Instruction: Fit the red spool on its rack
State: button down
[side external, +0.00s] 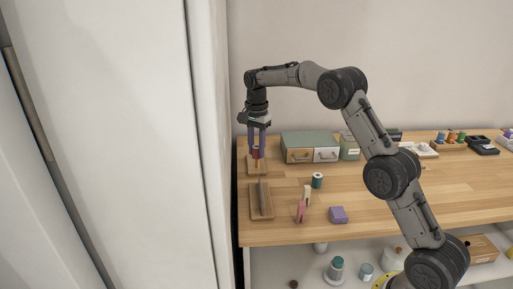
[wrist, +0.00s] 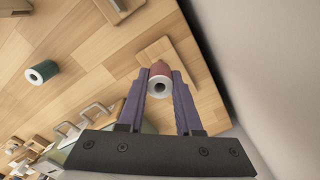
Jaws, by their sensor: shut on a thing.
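The red spool (wrist: 160,70) is held between the two purple fingers of my gripper (wrist: 160,84), its pale end with a dark hole facing the wrist camera. In the side view my gripper (side external: 257,146) points straight down at the table's far left end, with the red spool (side external: 256,151) between its fingers. A small wooden base (side external: 250,168) is under it, and a thin orange upright part shows just below the spool. The base also shows behind the spool in the wrist view (wrist: 152,51). I cannot tell whether the spool touches the base or a peg.
A drawer box (side external: 310,142) stands just right of my gripper. A wooden tray (side external: 261,202) lies in front, with a teal spool (side external: 317,181) and a purple block (side external: 338,215) to its right. A holder with several coloured spools (side external: 451,137) stands far right. A wall borders the table's back.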

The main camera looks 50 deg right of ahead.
aim_at(257, 157)
jog(key=shift+f, duration=1.9)
dwell(0.6)
grip_release()
dwell(0.4)
jog(key=shift+r, duration=3.55)
